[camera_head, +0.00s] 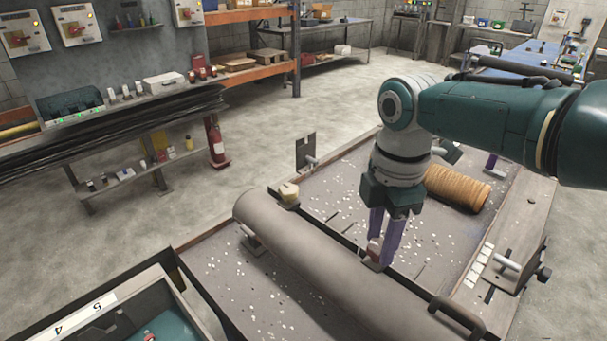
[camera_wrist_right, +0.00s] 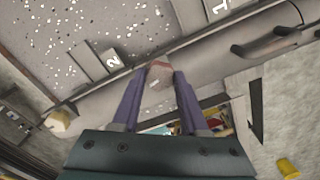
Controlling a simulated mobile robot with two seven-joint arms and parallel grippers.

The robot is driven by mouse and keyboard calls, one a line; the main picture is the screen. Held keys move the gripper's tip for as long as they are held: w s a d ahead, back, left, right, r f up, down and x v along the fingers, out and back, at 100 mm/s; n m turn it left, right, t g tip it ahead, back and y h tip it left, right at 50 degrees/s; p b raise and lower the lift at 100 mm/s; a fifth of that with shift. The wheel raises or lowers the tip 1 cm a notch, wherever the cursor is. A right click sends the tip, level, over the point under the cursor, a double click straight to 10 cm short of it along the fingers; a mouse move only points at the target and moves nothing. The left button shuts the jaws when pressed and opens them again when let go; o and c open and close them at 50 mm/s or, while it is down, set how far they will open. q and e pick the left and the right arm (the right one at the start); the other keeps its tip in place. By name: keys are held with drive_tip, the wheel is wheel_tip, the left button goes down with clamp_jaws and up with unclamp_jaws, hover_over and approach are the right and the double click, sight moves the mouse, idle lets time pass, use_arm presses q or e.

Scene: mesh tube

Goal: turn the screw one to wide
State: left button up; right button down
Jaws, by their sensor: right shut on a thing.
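My right gripper (camera_head: 382,252) has purple fingers and points down over the long grey tube on the mesh table (camera_head: 230,290). Its fingers are closed around a small reddish screw head (camera_head: 374,250). The same gripper (camera_wrist_right: 160,88) shows in the right wrist view, with the pinkish-brown screw head (camera_wrist_right: 159,72) between its fingertips. A plate marked 2 (camera_wrist_right: 112,60) lies left of the screw head, and a plate marked 1 (camera_wrist_right: 222,9) lies up and to the right. A cream screw head (camera_head: 289,192) stands free near the tube's far end. My left gripper is out of view.
The grey tube (camera_head: 300,245) runs diagonally, with a curved handle (camera_head: 458,313) at its near end. An orange ribbed roll (camera_head: 458,188) lies beyond my right gripper. A dark bin (camera_head: 95,320) stands at the lower left. Open floor lies behind the table.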

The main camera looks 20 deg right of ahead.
sight(380, 246)
drive_tip(key=n+b, duration=0.1)
drive_tip(key=n, duration=0.4)
drive_tip(key=shift+n, duration=0.3)
drive_tip(key=n+b, duration=0.1)
drive_tip(key=n, duration=0.4)
drive_tip(key=shift+n, duration=0.4)
drive_tip(key=shift+c, duration=2.1)
unclamp_jaws()
wheel_tip(380, 246, up, 10)
